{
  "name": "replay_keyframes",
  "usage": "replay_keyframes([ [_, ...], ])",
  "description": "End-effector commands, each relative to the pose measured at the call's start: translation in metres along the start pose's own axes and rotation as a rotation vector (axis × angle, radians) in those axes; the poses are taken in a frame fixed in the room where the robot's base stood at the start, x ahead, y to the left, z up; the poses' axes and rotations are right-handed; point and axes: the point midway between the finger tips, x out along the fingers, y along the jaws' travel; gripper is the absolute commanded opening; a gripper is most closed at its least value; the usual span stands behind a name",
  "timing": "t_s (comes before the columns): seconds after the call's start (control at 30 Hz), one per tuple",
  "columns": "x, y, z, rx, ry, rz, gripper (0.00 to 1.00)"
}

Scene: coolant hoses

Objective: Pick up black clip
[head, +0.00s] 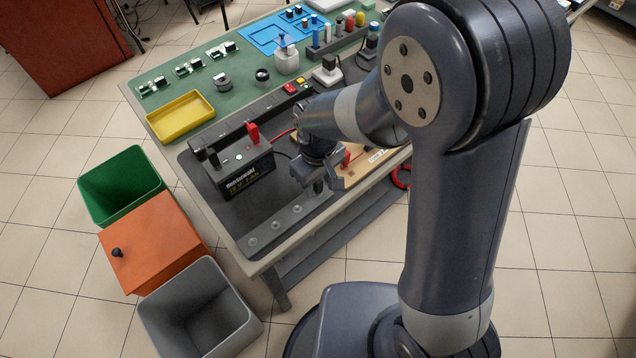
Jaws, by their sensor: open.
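My gripper (318,182) points down over the bench, just right of the black battery (240,168), with its jaws apart. A small dark upright piece (318,187) shows between or just below the fingers. It may be the black clip, but my gripper partly hides it and I cannot tell whether they touch. A red clip (253,133) stands on the battery's right side. A black upright piece (213,157) stands at the battery's left end; I cannot tell whether it is a clip or a terminal.
A grey strip with round studs (290,222) runs along the bench's front. A wooden board (378,160) with red parts lies right of my gripper. A yellow tray (181,117) lies behind the battery. Green (120,185), orange (152,240) and grey (200,310) bins stand left on the floor.

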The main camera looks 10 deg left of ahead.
Motion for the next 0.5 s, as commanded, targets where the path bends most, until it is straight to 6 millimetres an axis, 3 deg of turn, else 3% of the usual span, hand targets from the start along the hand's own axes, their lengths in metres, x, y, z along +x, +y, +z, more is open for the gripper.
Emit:
replay_keyframes([
  [0.1, 0.0092, -0.0001, 0.0003, 0.0, -0.001, 0.0, 0.44],
  [0.33, 0.0106, 0.0, 0.0002, 0.0, 0.001, 0.0, 0.44],
  [0.5, 0.0105, 0.0, 0.0002, 0.0, 0.001, 0.0, 0.31],
])
